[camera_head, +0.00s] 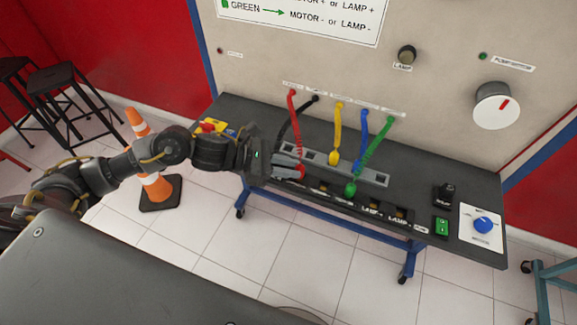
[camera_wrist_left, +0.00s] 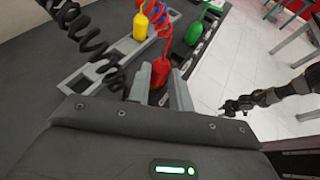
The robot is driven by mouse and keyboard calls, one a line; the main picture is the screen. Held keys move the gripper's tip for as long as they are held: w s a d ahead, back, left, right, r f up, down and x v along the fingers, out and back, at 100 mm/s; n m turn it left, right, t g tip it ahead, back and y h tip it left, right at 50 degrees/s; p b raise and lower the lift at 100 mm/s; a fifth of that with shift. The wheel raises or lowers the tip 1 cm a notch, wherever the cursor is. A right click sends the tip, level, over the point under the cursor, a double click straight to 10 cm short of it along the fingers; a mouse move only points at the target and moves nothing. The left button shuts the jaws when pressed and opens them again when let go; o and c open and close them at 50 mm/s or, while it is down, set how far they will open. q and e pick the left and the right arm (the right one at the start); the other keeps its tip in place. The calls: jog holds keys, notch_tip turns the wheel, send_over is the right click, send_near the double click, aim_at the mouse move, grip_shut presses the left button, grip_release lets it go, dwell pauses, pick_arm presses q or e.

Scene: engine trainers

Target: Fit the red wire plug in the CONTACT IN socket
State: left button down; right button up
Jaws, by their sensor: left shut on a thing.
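The red wire plug (camera_head: 301,172) hangs on its coiled red wire (camera_head: 293,115). My left gripper (camera_head: 290,171) is shut on it at the front edge of the grey socket strip (camera_head: 375,178); in the left wrist view the red plug (camera_wrist_left: 158,74) shows between the two grey fingers (camera_wrist_left: 160,88). The plug's tip is hidden. The socket labels near the gripper are too small or covered, so I cannot tell which socket is CONTACT IN. My right arm (camera_wrist_left: 275,97) shows small in the left wrist view, its gripper too small to read.
Yellow (camera_head: 334,158), blue (camera_head: 357,164) and green (camera_head: 351,188) plugs stand to the right on coiled wires. A black wire (camera_head: 294,125) runs behind my gripper. The dark table (camera_head: 470,178) also holds a green switch (camera_head: 442,226) and a blue knob (camera_head: 482,224). A cone (camera_head: 158,185) stands left.

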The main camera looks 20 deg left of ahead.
pick_arm(q)
jog(key=shift+f, duration=0.15)
jog(key=c, duration=1.5)
grip_release()
jog(key=shift+s, duration=0.1)
jog(key=shift+a, duration=0.1)
jog(key=shift+r+v, duration=0.25)
jog(key=shift+v, duration=1.05)
jog(key=shift+s+a+r, duration=0.25)
jog(key=shift+a+r, duration=0.35)
jog(key=shift+a, duration=0.15)
jog(key=shift+r, duration=0.15)
notch_tip(320, 180, up, 4)
jog(key=shift+f+p, duration=0.2)
jog(key=shift+p, duration=0.25)
